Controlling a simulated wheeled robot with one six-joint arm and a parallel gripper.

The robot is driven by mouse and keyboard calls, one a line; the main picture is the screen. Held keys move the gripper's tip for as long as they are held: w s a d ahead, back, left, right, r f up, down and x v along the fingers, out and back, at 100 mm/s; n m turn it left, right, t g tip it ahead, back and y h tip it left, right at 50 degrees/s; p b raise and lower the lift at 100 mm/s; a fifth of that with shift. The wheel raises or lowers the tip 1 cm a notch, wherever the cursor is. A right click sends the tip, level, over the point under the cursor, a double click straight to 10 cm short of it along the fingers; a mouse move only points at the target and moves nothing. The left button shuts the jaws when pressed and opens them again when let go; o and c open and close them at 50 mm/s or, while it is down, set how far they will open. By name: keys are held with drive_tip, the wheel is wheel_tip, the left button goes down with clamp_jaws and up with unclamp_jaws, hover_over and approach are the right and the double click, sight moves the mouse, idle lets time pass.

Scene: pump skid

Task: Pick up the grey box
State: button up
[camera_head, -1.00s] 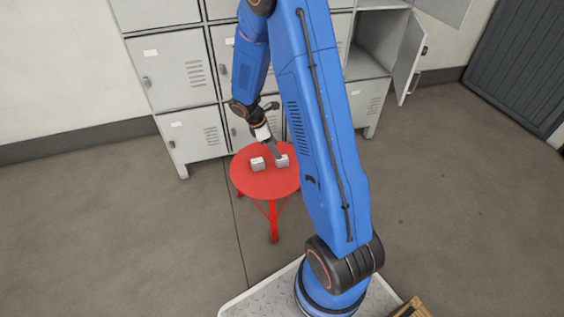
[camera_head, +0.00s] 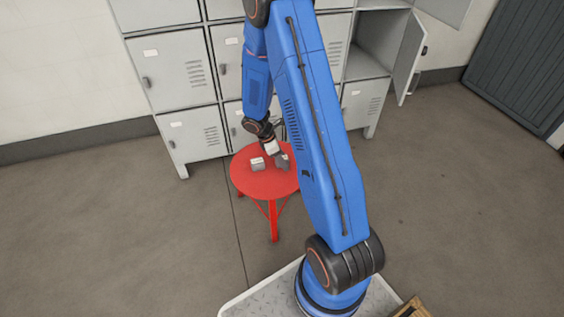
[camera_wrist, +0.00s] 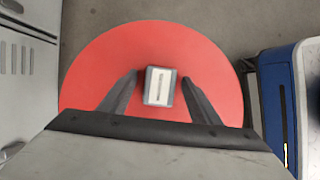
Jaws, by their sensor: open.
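A red round stool (camera_head: 262,186) stands in front of the lockers, and its top fills the middle of the wrist view (camera_wrist: 90,75). A small grey box (camera_head: 258,164) sits on it in the head view, left of my gripper (camera_head: 282,160). My gripper hides the spot just right of that box. In the wrist view one grey box with a pale, striped top (camera_wrist: 160,86) lies between the spread fingers of my gripper (camera_wrist: 159,78). There are gaps on both sides, so the fingers are open and hold nothing. The gripper body hides the near part of the stool.
Grey lockers (camera_head: 178,80) stand right behind the stool, with one locker door (camera_head: 410,58) open at the right. The floor (camera_head: 110,230) is clear left of the stool. A blue object (camera_wrist: 281,105) shows at the right edge of the wrist view.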

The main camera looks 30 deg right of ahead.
drive_tip(key=shift+c, duration=0.3)
drive_tip(key=c, duration=1.2)
drive_tip(key=shift+o, duration=0.2)
drive_tip(key=shift+r, duration=0.1)
